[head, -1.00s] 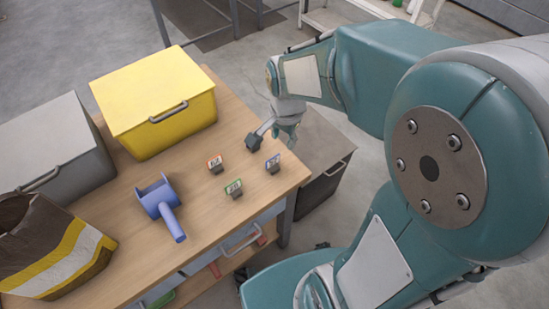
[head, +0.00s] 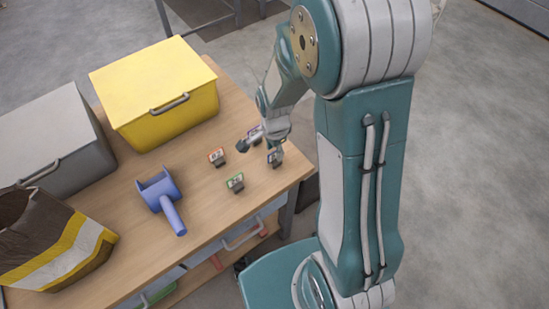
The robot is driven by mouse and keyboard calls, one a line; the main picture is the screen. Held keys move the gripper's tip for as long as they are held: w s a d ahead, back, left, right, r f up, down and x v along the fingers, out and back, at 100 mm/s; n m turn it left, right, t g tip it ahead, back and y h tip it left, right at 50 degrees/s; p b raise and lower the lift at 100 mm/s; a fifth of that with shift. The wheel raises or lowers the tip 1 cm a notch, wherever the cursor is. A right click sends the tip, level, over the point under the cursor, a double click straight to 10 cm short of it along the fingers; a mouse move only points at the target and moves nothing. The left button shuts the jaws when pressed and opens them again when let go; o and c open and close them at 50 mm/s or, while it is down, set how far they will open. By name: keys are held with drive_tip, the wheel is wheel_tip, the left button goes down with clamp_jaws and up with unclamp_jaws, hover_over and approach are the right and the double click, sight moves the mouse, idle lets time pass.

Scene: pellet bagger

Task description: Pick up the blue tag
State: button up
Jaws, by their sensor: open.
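The blue tag (head: 276,160) stands in a small dark holder near the table's right corner. My gripper (head: 259,149) is open above the table, one dark fingertip out to the left and the other just over the blue tag, partly covering it. I cannot tell whether that finger touches the tag. A tag with a purple-looking face (head: 253,134) shows partly behind the gripper. An orange-red tag (head: 216,156) stands to the left and a green tag (head: 235,182) stands nearer the front.
A blue scoop (head: 163,195) lies left of the tags on the wooden table (head: 205,205). A yellow lidded box (head: 155,95), a grey box (head: 50,145) and a brown bag (head: 50,245) stand behind and left. The table's right edge is close to the blue tag.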

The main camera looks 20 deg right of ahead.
sight(275, 157)
wheel_tip(275, 157, down, 2)
drive_tip(key=shift+f, duration=0.2)
clamp_jaws()
drive_tip(key=shift+r, duration=0.1)
